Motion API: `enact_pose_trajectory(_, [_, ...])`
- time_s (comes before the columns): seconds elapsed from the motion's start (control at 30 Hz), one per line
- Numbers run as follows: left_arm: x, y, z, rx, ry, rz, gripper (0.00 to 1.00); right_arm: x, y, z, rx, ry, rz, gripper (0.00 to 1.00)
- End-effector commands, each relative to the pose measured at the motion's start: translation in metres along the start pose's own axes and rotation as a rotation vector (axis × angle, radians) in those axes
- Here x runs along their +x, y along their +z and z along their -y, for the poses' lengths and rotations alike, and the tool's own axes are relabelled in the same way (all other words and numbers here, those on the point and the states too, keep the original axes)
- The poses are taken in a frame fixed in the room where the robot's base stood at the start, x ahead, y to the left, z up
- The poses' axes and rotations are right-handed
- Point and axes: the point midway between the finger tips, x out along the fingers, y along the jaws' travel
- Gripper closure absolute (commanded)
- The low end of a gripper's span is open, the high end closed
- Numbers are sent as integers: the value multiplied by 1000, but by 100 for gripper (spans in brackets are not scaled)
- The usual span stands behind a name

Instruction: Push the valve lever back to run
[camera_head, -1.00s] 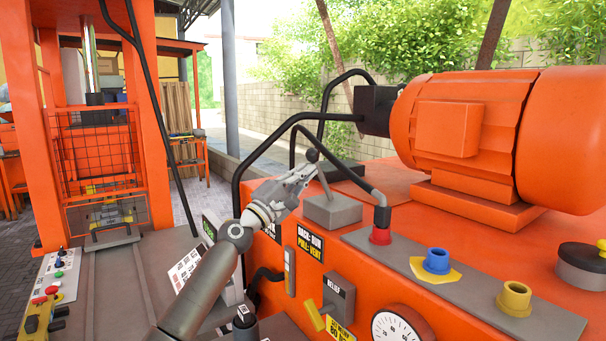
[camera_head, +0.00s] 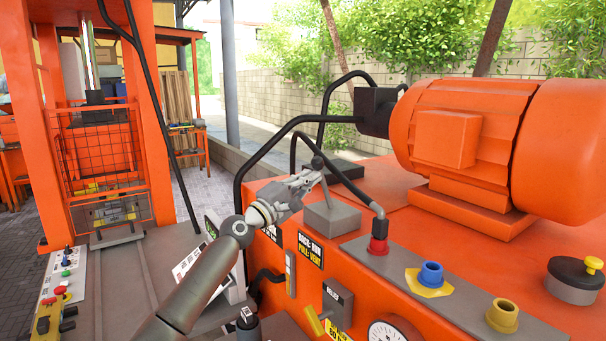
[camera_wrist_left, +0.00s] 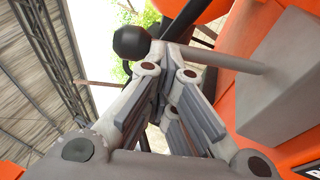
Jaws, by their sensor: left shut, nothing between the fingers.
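The valve lever (camera_head: 325,186) is a thin grey rod with a black ball knob (camera_head: 317,162), rising from a grey valve block (camera_head: 332,217) on the orange power unit. It leans up and to the left in the head view. My left gripper (camera_head: 312,179) is shut and empty, its fingertips right beside the lever just below the knob. In the left wrist view the knob (camera_wrist_left: 131,42) and rod (camera_wrist_left: 215,57) lie just past the fingertips (camera_wrist_left: 165,50); whether they touch I cannot tell. A label (camera_head: 310,249) reading "BACK: RUN, PULL: VENT" is on the front panel. My right gripper is not in view.
Black hoses (camera_head: 262,150) arch behind and over the valve block. A big orange motor (camera_head: 470,140) stands behind right. Red, blue and yellow fittings (camera_head: 431,275) line a grey strip. A gauge (camera_head: 392,331) and relief knob are at the front.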

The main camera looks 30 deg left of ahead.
Motion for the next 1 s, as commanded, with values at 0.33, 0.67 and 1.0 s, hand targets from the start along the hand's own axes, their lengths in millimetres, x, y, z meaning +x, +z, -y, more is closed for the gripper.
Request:
enact_pose_trajectory(0.33, [17,4,-9,22,-121,0,100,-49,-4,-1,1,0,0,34])
enact_pose_trajectory(0.67, [36,8,-8,20,-115,0,100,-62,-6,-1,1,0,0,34])
enact_pose_trajectory(1.0, [60,12,-4,22,-114,0,100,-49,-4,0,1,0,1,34])
